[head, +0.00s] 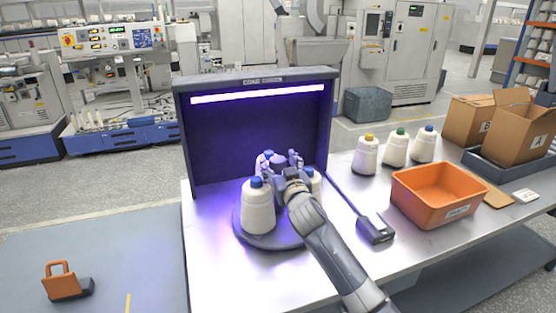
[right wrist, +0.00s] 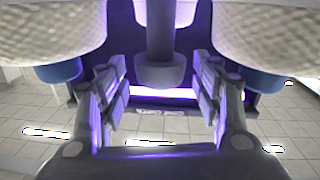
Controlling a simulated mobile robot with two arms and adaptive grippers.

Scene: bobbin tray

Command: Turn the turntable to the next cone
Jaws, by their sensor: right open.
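The dark round turntable (head: 240,232) stands on the table in front of the lit booth. It bears white cones with blue tops: one at the front left (head: 258,212), one at the back (head: 262,157), and one at the right (head: 316,184), partly hidden by my right gripper. My right gripper (head: 281,165) is open over the turntable's middle, among the cones. In the right wrist view a grey post with a wider knob (right wrist: 158,72) shows between its spread fingers (right wrist: 157,90), with a gap on both sides. Two cones (right wrist: 50,28) (right wrist: 264,30) flank it. My left gripper is not in view.
The dark booth (head: 182,130) with a violet lamp encloses the back. The front left tabletop is clear.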

